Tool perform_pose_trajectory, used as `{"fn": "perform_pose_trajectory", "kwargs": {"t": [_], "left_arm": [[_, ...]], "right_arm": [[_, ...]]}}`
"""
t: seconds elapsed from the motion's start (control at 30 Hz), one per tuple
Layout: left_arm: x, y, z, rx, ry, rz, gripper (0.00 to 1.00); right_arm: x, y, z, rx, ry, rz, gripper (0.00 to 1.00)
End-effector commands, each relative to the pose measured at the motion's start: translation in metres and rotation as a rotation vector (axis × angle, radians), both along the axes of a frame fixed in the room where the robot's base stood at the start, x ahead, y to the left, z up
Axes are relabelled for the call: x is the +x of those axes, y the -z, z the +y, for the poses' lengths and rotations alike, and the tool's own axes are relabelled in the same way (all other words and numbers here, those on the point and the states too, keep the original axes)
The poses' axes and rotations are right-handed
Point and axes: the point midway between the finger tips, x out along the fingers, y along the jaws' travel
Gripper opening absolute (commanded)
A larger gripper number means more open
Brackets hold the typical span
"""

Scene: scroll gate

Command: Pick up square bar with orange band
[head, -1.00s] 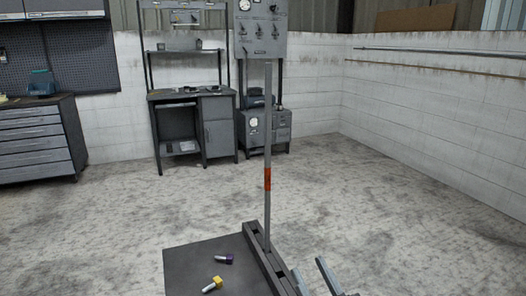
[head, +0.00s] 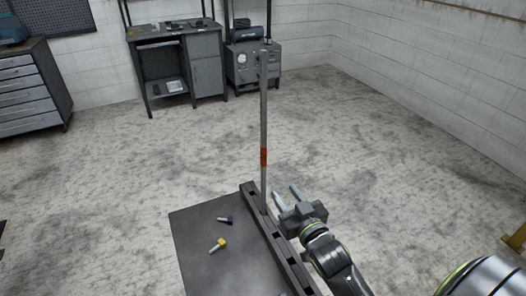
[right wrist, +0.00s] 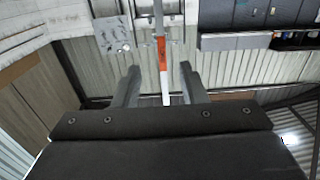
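The square grey bar with an orange band (head: 263,157) stands upright in a slot of a dark slotted rail (head: 282,248). In the right wrist view the bar's orange band (right wrist: 162,52) appears between my finger directions, apart from both fingers. My right gripper (head: 286,194) is open and empty, just right of the bar and below the band in the head view. Its two spread fingers also show in the right wrist view (right wrist: 159,82). My left gripper is in neither view.
The rail edges a dark plate (head: 205,255). On it lie a purple-headed bolt (head: 225,219) and a yellow-headed bolt (head: 218,244). A workbench (head: 178,60) and a drawer cabinet (head: 32,92) stand at the back. The floor around is clear.

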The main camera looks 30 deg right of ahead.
Motion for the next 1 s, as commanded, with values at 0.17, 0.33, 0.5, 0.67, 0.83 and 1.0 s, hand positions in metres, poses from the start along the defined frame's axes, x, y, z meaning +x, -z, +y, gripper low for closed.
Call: {"fn": "perform_pose_trajectory", "kwargs": {"t": [0.17,0.33,0.5,0.67,0.83,1.0], "left_arm": [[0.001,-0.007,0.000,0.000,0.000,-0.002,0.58],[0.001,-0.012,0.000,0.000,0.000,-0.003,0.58],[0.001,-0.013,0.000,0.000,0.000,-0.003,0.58],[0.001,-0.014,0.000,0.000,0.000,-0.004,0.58],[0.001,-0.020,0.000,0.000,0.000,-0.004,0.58],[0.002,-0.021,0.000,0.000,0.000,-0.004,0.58]], "right_arm": [[0.037,-0.003,-0.002,-0.001,-0.001,-0.003,0.38],[0.069,-0.003,-0.004,-0.001,0.000,-0.002,0.38],[0.086,-0.001,-0.005,0.000,0.000,-0.001,0.38],[0.093,-0.001,-0.005,0.000,0.000,-0.002,0.38],[0.113,-0.001,-0.005,0.000,0.000,-0.001,0.38],[0.133,0.001,-0.006,0.000,0.000,-0.001,0.38]]}}
